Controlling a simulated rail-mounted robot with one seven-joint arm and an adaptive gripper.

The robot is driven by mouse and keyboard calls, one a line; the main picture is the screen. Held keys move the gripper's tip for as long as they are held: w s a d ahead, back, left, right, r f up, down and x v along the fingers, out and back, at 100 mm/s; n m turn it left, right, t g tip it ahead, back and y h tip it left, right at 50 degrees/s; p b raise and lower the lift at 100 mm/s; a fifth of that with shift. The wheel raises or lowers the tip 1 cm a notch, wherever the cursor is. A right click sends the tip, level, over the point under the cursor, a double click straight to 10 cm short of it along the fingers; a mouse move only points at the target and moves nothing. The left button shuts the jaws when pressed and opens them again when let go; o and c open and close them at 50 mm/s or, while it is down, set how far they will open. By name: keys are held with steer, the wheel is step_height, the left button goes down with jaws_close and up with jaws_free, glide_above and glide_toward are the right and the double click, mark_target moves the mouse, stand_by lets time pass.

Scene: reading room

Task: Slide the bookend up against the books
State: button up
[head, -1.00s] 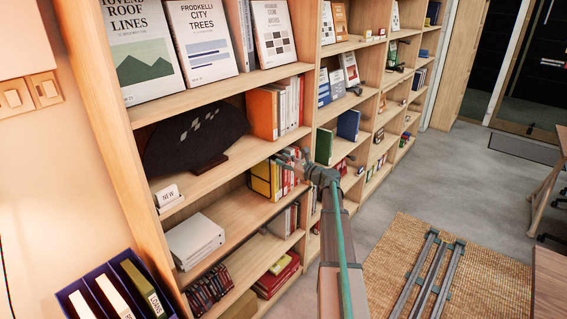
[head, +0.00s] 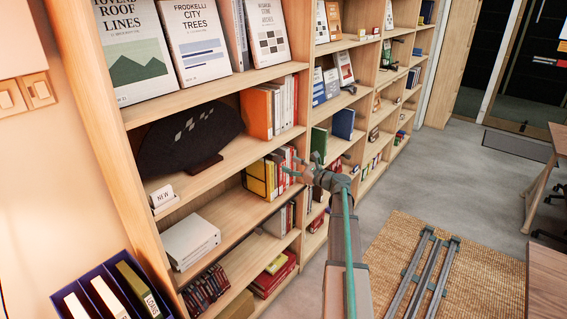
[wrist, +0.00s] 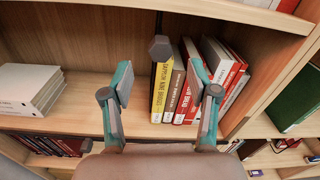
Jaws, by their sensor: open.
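A dark hexagonal knob (wrist: 160,48) stands in front of the shelf in the wrist view, with a thin dark edge beside the yellow book; it looks like the bookend, but its base is hard to make out. The row of books, a yellow one (wrist: 163,92) then white and red ones (wrist: 188,95), stands to its right, some leaning. The yellow book also shows in the head view (head: 257,180). My gripper (wrist: 160,82) is open and empty, its fingers spread either side of the knob and the left books, apart from them. In the head view my gripper (head: 292,168) is just outside that shelf.
The shelf board left of the books is bare up to a stack of white volumes (wrist: 30,88). An upright divider (wrist: 268,85) bounds the bay on the right, with a green book (wrist: 298,98) beyond. The shelf above (wrist: 240,12) overhangs the books.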

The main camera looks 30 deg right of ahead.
steer(key=v, duration=0.5)
steer(key=shift+s+d, duration=0.1)
steer(key=shift+s, duration=0.1)
stand_by(0.3)
